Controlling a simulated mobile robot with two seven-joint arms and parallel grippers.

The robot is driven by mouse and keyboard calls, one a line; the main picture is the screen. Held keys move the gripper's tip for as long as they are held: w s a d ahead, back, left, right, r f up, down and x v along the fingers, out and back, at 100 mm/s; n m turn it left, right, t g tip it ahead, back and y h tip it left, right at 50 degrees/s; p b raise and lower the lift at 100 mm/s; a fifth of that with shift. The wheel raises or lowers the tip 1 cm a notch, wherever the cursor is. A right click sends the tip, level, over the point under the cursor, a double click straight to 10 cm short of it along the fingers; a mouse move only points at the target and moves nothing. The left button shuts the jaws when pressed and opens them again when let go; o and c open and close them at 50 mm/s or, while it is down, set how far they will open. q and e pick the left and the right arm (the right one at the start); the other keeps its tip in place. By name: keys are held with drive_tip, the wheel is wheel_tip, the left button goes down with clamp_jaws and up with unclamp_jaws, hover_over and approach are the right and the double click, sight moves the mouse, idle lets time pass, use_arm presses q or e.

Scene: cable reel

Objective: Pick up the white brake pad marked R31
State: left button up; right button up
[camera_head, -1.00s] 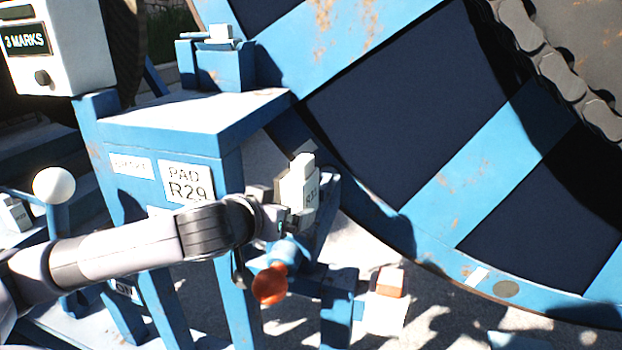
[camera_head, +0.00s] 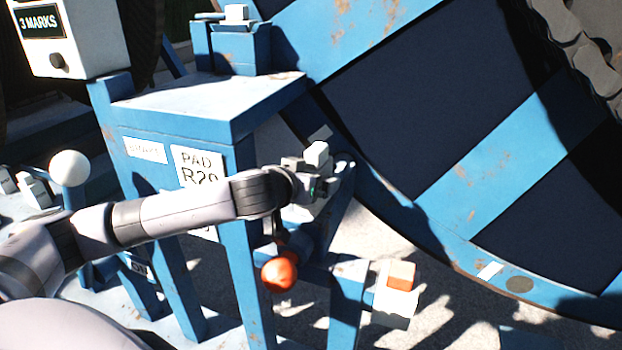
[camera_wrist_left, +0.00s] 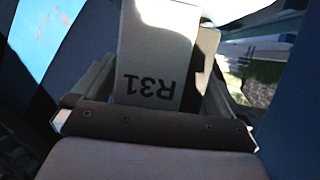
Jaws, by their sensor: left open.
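The white brake pad marked R31 (camera_wrist_left: 158,55) fills the middle of the left wrist view, its mark upside down. In the head view its top (camera_head: 316,153) shows above my left gripper (camera_head: 308,186), which hides most of it. In the left wrist view, the fingers of my left gripper (camera_wrist_left: 155,92) stand on either side of the pad. The gripper is open; I cannot tell whether either finger touches the pad. My right gripper is not in view.
A blue stand (camera_head: 215,105) with a PAD label is behind my left arm. An orange ball knob (camera_head: 279,275) hangs just below the gripper. The big blue reel (camera_head: 440,215) is close on the right. More white blocks (camera_head: 35,190) lie at the left.

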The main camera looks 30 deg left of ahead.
use_arm(q)
drive_tip(key=shift+w, duration=0.1)
drive_tip(key=c, duration=1.5)
drive_tip(key=shift+r, duration=0.15)
drive_tip(key=shift+c, duration=0.9)
